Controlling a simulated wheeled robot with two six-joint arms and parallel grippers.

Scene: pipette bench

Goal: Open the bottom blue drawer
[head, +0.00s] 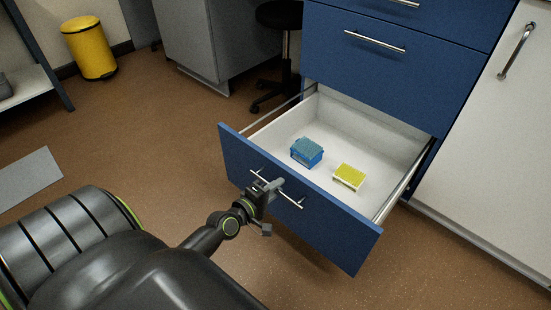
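The bottom blue drawer (322,228) is pulled well out from the cabinet, its white inside showing. A bar handle (290,199) runs along its front. My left gripper (268,188) is at the left part of this handle, with its fingers around or against the bar. The view does not show clearly whether the fingers are closed on it. A blue box (307,152) and a smaller yellow-topped box (349,177) lie inside the drawer. My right gripper is not in view.
Shut blue drawers (385,75) are above the open one. A white cabinet door (490,150) stands at the right. A yellow bin (90,48) and a black stool (280,15) are at the back. The brown floor (140,130) at the left is mostly clear.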

